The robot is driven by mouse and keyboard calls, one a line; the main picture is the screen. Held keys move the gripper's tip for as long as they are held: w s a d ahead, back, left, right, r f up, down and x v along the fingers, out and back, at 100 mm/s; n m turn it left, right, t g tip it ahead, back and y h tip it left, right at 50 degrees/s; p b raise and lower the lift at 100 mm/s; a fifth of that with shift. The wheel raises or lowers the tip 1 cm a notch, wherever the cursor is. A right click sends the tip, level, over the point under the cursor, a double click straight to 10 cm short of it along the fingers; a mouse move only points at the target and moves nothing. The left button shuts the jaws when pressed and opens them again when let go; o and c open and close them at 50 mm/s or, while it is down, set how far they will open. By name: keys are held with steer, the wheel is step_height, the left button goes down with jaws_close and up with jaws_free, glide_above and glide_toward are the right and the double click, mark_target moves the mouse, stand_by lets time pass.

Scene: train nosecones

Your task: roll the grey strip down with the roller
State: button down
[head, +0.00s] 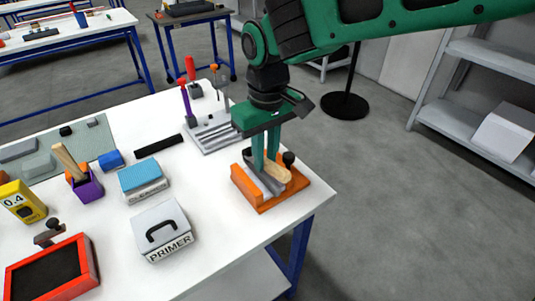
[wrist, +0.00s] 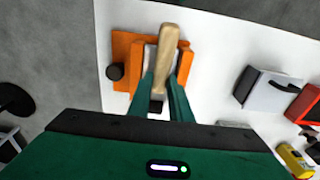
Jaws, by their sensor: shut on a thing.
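My gripper (head: 265,165) is shut on the roller, whose wooden handle (head: 278,172) slants out beyond the fingers. In the wrist view the handle (wrist: 167,48) points away from my gripper (wrist: 163,88), and a dark part shows between the fingers. The roller is over an orange fixture (head: 241,186) near the table's right corner; I cannot tell whether it touches what lies there. A grey piece (head: 262,181) lies in the fixture, partly hidden by the fingers and handle. I cannot make out the grey strip separately from it.
A black knob (head: 289,158) stands on the fixture's far side. A grey tool rack (head: 212,134) stands behind. To the left are a PRIMER box (head: 161,230), a blue-topped CLEANER box (head: 142,180), a purple holder (head: 88,187) and a red-framed tray (head: 84,262). The table edge is close at right.

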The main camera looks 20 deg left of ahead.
steer(key=shift+r, duration=0.1)
steer(key=shift+r, duration=2.95)
